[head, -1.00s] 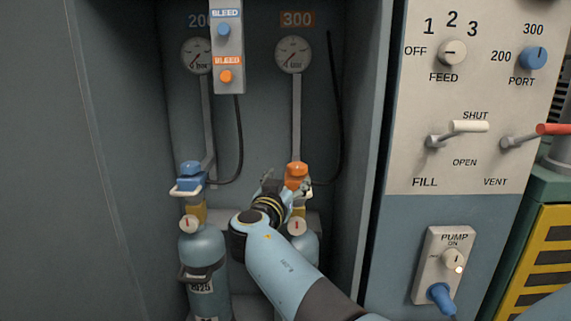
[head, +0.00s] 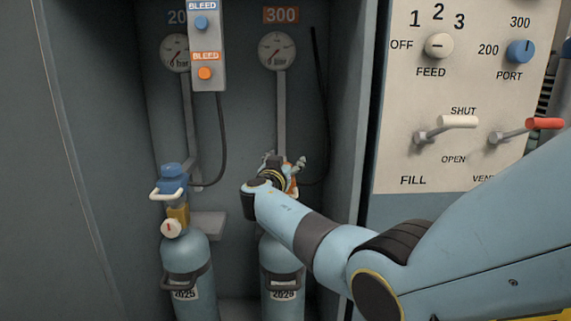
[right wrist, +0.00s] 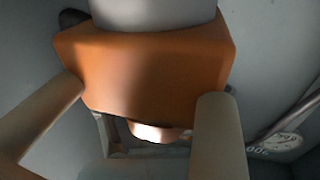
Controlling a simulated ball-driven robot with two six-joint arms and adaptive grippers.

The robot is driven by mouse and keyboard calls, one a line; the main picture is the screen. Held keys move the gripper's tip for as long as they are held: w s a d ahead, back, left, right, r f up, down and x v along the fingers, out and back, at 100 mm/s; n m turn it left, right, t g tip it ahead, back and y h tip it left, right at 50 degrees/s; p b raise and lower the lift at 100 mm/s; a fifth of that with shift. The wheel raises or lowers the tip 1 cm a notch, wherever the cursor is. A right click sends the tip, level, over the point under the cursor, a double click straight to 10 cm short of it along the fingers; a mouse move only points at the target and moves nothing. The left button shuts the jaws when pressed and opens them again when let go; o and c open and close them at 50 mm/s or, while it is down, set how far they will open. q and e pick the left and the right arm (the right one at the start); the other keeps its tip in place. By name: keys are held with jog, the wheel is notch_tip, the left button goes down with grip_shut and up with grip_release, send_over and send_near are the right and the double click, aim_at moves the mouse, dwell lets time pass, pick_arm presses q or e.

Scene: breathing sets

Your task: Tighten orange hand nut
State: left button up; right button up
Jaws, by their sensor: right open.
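The orange hand nut (right wrist: 150,65) fills the upper middle of the right wrist view, below a grey cylindrical part. In the head view only a little of the orange nut (head: 293,187) shows behind my right gripper (head: 286,166). In the right wrist view, the fingers of my right gripper (right wrist: 143,93) stand apart, one on each side of the nut. The gripper is open; whether either finger touches the nut I cannot tell. My left gripper is not in view.
The right gas cylinder (head: 281,262) stands below the gripper, the left cylinder (head: 187,262) with a blue nut (head: 172,179) beside it. Gauges (head: 277,50) and a bleed panel (head: 208,50) are above. The control panel (head: 470,95) borders the recess on the right.

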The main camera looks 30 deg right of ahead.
jog(key=shift+c, duration=0.8)
jog(key=c, duration=0.7)
jog(key=shift+f, duration=0.1)
jog(key=c, duration=0.4)
jog(key=shift+f, duration=0.1)
grip_shut()
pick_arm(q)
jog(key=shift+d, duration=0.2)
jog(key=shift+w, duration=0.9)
pick_arm(e)
jog(key=shift+f, duration=0.1)
